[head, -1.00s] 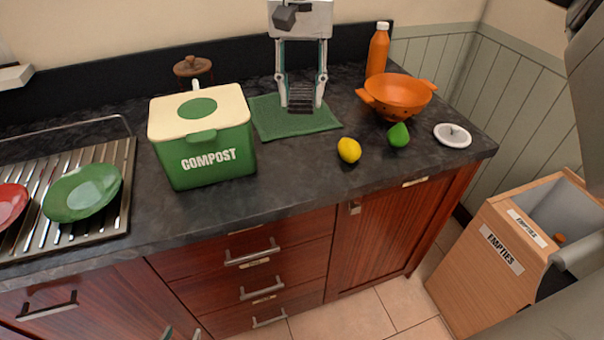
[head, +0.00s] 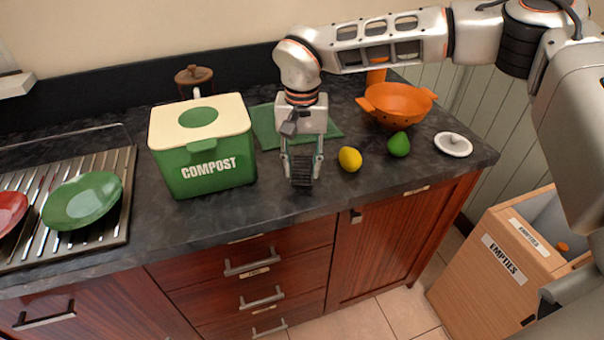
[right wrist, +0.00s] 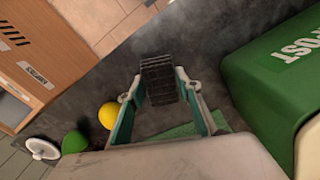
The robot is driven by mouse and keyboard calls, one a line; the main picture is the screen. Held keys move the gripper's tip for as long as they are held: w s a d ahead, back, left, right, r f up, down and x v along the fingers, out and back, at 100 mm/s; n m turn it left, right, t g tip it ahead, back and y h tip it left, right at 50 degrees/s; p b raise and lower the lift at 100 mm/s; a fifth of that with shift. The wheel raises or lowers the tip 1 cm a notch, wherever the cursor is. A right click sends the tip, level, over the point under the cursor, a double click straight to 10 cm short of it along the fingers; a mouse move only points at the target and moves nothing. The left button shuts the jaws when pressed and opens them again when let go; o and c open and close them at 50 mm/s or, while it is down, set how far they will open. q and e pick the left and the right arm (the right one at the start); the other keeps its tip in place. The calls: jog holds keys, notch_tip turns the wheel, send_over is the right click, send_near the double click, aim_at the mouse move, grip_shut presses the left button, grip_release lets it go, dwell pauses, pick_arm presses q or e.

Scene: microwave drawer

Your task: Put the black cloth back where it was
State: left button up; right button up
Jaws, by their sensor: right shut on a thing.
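The black cloth (head: 302,173) shows as a dark ribbed bundle between the fingertips of my right gripper (head: 302,168). The right gripper is shut on it and points down over the dark counter, left of the lemon. In the right wrist view the cloth (right wrist: 159,80) sits between the two teal-lined fingers, over bare counter. I cannot tell whether it touches the counter. My left gripper is not in view.
A green compost bin (head: 205,163) stands left of the gripper, and a lemon (head: 350,159) close on its right. A green mat (head: 264,125) lies behind. A green fruit (head: 399,145), orange colander (head: 396,103) and white lid (head: 453,144) stand farther right. Drawers are below.

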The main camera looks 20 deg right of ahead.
aim_at(302, 166)
jog(key=shift+f, duration=1.5)
jog(key=shift+f, duration=0.2)
jog(key=o, duration=1)
jog(key=shift+r, duration=0.1)
notch_tip(302, 166, up, 12)
jog(key=shift+r, duration=0.1)
